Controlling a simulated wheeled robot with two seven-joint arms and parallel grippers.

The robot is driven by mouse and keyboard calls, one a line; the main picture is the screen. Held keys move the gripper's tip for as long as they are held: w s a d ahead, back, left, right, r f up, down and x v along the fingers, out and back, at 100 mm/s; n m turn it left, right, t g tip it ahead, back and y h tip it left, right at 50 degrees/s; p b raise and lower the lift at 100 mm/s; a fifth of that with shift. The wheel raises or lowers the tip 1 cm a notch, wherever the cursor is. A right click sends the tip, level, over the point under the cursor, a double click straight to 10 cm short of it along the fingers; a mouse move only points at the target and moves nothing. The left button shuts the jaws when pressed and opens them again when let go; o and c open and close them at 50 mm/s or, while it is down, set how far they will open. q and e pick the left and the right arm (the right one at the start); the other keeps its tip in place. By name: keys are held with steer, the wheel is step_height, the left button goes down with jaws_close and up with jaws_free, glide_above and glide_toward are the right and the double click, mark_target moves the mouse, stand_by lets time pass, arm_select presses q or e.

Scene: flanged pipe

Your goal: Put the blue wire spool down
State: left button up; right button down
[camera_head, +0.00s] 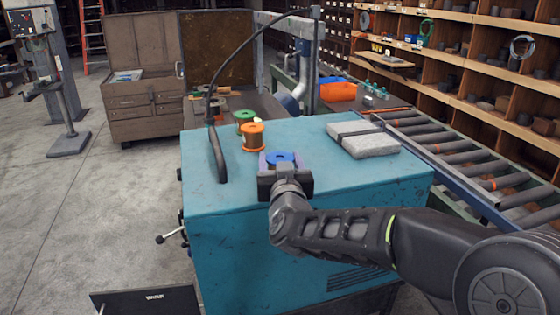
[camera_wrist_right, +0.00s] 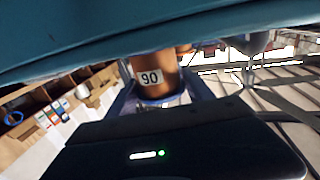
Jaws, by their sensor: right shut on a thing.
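The blue wire spool (camera_head: 281,156) is near the front middle of the blue cabinet top (camera_head: 225,185), its blue flange facing up. My right gripper (camera_head: 282,164) is shut on it, with one finger on each side. In the right wrist view, which is upside down, the spool (camera_wrist_right: 153,77) shows copper-coloured wire, a white "90" label and a blue rim between the fingers. Its far end is hidden by the cabinet edge, so I cannot tell whether it touches the top. My left gripper is out of view.
An orange spool (camera_head: 252,136) and a green spool (camera_head: 243,118) stand behind, to the left. A strapped grey slab (camera_head: 363,138) lies at the right of the top. A black upright (camera_head: 217,155) stands at the left. A roller conveyor (camera_head: 470,155) runs along the right.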

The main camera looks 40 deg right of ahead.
steer(key=shift+c, duration=2)
jaws_free()
steer(key=shift+f, duration=0.1)
steer(key=shift+r, duration=0.2)
steer(key=shift+s+a, duration=0.15)
steer(key=shift+s, duration=0.1)
steer(key=b+v, duration=0.4)
steer(key=v, duration=0.7)
steer(key=shift+s, duration=0.25)
steer(key=shift+a+f, duration=0.1)
